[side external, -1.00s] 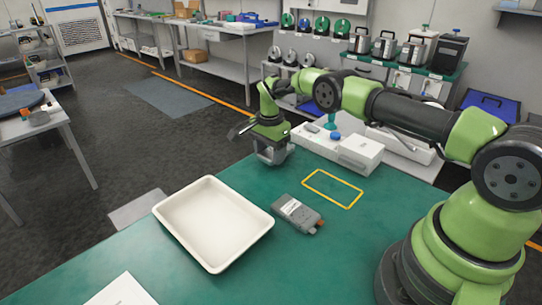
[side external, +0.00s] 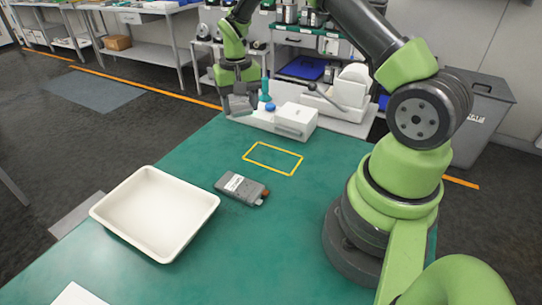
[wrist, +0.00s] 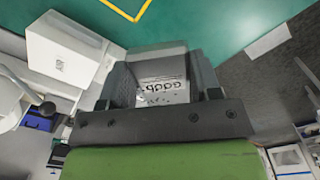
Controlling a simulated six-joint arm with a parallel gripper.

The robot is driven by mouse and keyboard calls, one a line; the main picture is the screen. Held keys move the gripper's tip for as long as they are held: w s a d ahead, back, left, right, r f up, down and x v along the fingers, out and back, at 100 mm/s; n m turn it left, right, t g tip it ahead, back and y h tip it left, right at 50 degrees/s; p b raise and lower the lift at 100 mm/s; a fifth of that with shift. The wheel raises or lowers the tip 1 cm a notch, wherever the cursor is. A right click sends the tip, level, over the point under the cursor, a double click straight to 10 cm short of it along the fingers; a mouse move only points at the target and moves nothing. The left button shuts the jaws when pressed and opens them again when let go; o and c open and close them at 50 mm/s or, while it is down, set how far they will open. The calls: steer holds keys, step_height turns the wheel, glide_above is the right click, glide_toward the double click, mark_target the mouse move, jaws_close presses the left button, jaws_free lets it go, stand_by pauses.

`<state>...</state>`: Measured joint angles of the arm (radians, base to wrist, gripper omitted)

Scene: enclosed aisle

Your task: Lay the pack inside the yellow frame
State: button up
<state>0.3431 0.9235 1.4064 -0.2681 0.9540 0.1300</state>
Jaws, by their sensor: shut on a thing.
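My gripper (side external: 240,103) is raised beyond the far left corner of the green table, left of the white box. In the wrist view my gripper (wrist: 163,75) is shut on a grey block with a white printed label (wrist: 162,72), its lettering upside down; the fingers hide its sides. The yellow frame (side external: 247,154) is a thin rectangle flat on the table, with bare green inside; one corner shows in the wrist view (wrist: 130,18). Another grey pack (side external: 241,187), with a white label and an orange-brown end, lies on the table outside the frame. I cannot tell which pack the task names.
A white tray (side external: 205,215) stands left of the loose pack, empty. A white box (side external: 297,117) and a blue knob (side external: 270,107) are beyond the frame, near my gripper. A white sheet (side external: 75,295) lies at the front edge.

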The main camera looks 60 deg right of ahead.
mark_target(282, 161)
steer(key=s+n, duration=0.8)
steer(key=s, duration=0.4)
steer(key=f, duration=0.9)
steer(key=shift+a+f, duration=0.3)
steer(key=shift+a, duration=0.1)
steer(key=o, duration=1)
steer(key=shift+f, duration=0.1)
steer(key=shift+c, duration=0.2)
